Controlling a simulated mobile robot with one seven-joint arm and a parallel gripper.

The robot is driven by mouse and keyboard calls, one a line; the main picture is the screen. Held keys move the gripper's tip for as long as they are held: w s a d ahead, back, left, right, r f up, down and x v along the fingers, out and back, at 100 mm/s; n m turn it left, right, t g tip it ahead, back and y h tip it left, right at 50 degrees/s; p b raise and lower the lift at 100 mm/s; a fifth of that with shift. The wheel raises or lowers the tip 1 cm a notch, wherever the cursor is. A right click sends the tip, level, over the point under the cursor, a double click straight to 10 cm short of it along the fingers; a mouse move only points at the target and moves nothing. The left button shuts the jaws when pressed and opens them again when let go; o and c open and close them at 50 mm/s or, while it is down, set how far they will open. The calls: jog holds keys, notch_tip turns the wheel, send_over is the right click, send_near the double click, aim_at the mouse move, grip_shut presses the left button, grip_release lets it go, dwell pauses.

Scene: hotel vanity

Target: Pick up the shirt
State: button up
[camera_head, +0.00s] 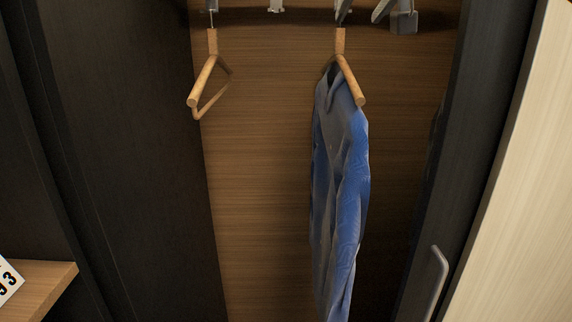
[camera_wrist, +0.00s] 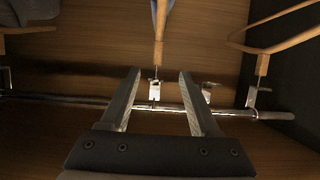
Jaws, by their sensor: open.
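The blue shirt (camera_head: 343,180) hangs from a wooden hanger (camera_head: 350,78) on the right side of the open wardrobe, and its lower end runs out of the head view. In the wrist view only a sliver of blue (camera_wrist: 169,14) shows at the top edge, by the shirt's hanger (camera_wrist: 160,38). My gripper (camera_wrist: 159,73) is open and empty. Its two fingers point toward the metal hook of that hanger, and a pale metal clip (camera_wrist: 154,92) on the rail appears between them. I cannot tell how far in depth the fingers are from the hook.
An empty wooden hanger (camera_head: 205,85) hangs to the left; it also shows in the wrist view (camera_wrist: 263,62). A metal rail (camera_wrist: 238,114) crosses behind my fingers. A dark door with a handle (camera_head: 437,283) stands right, and a wooden shelf (camera_head: 50,290) lies lower left.

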jog(key=p, duration=0.2)
send_near(340, 47)
jog(key=x, duration=0.3)
jog(key=shift+w+a+f, duration=0.2)
jog(key=shift+f, duration=0.2)
jog(key=p+x, duration=0.1)
jog(key=x, duration=0.1)
jog(key=p+x, duration=0.1)
jog(key=x, duration=0.1)
jog(key=shift+w+d+r, duration=0.1)
jog(key=shift+d+r, duration=0.1)
jog(key=shift+r, duration=0.05)
jog(key=shift+w+f, duration=0.3)
jog(key=shift+w, duration=0.25)
jog(key=shift+c, duration=0.3)
grip_shut()
jog(key=shift+r, duration=0.1)
